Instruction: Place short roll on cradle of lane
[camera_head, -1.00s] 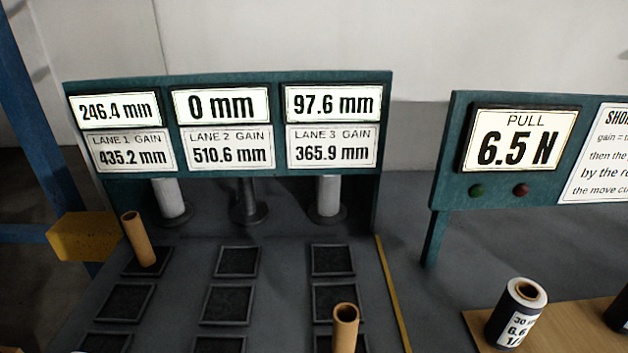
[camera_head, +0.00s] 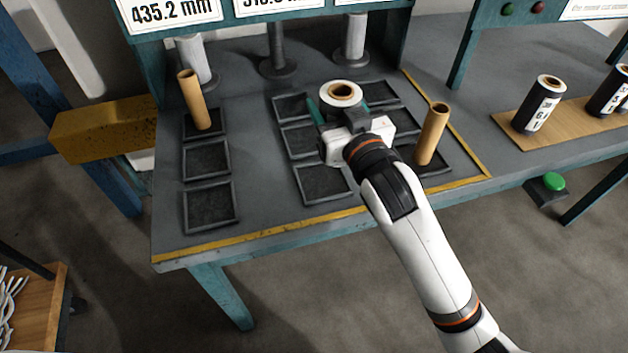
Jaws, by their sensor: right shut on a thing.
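My right gripper (camera_head: 338,112) is shut on a short pale roll with a brown core (camera_head: 341,88) and holds it over the dark square pads in the middle of the bench. The roll's open end faces up; the gripper hides its lower part, and I cannot tell if it touches anything. Behind, under the display board, stand a pale post in the left lane (camera_head: 196,62), a grey post in the middle lane (camera_head: 275,45) and a pale post in the right lane (camera_head: 354,38). I cannot tell which part is the cradle. My left gripper is out of view.
Brown tubes stand on the left rear pad (camera_head: 195,100) and right front pad (camera_head: 431,135). Black labelled rolls (camera_head: 537,105) stand on a wooden board (camera_head: 575,116) at right. A yellow block (camera_head: 105,130) sits at left. The left front pads (camera_head: 208,205) are bare.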

